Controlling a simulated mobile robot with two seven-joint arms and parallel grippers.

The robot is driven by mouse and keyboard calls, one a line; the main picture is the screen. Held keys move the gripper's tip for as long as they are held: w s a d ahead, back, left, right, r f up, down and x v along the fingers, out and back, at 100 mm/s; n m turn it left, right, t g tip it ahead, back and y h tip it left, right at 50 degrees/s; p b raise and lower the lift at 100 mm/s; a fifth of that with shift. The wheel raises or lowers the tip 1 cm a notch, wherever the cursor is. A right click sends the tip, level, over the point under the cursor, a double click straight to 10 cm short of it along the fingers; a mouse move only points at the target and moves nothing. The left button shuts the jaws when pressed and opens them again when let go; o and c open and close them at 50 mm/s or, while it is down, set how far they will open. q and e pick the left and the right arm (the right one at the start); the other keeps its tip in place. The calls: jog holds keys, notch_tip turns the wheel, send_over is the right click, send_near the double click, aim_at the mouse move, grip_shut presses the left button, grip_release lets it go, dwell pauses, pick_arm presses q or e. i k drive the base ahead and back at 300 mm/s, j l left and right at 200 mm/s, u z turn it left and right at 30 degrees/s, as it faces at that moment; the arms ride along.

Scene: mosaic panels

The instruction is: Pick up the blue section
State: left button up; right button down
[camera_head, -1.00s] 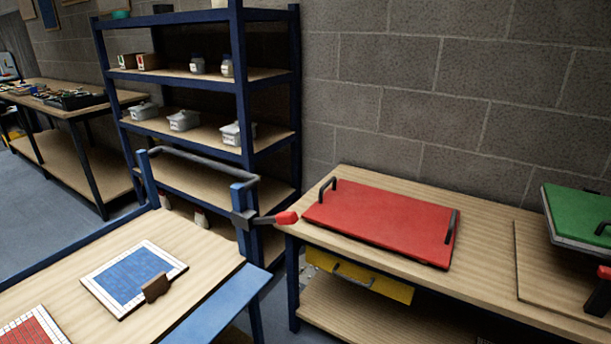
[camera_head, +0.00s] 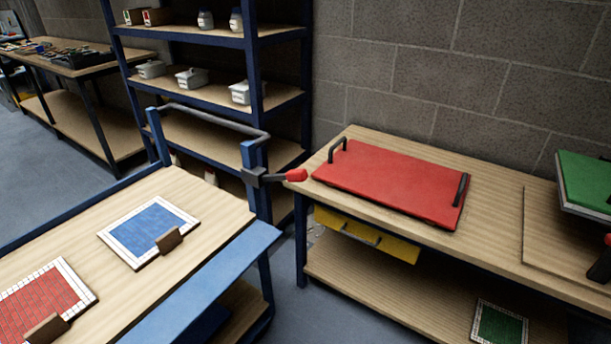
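The blue section (camera_head: 143,227) is a square blue mosaic panel with a white tiled border. It lies flat on the wooden top of the blue-framed cart (camera_head: 213,211) at the left. A small brown block (camera_head: 169,240) stands at its right front edge. No gripper of mine shows in this view, so I see nothing holding the panel.
A red mosaic panel (camera_head: 42,304) lies nearer on the same cart. A workbench (camera_head: 488,202) at the right holds a red board (camera_head: 391,180) with black handles and a green panel (camera_head: 586,183). A shelf rack (camera_head: 205,112) stands behind. Floor shows between cart and bench.

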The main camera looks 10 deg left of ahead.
aim_at(151, 230)
jog(key=u, duration=1.75)
